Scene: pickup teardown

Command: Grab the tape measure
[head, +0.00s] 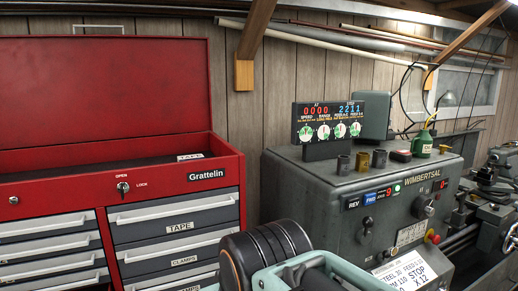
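I cannot clearly make out a tape measure. A small dark block with a reddish top (400,155) sits on top of the grey lathe headstock (320,190), between a brass-coloured cup and a green oil can. It is too small to tell whether it is the tape measure. A drawer labelled TAPE (180,226) in the red tool chest is shut. Black and teal parts of my arm show at the bottom centre, in front of the chest and lathe. My gripper's fingers do not show.
The red tool chest (222,165) stands at left with its lid raised. On the lathe are a display panel (328,122), several small metal cups (362,161) and the green oil can (422,142). Lathe carriage parts fill the far right.

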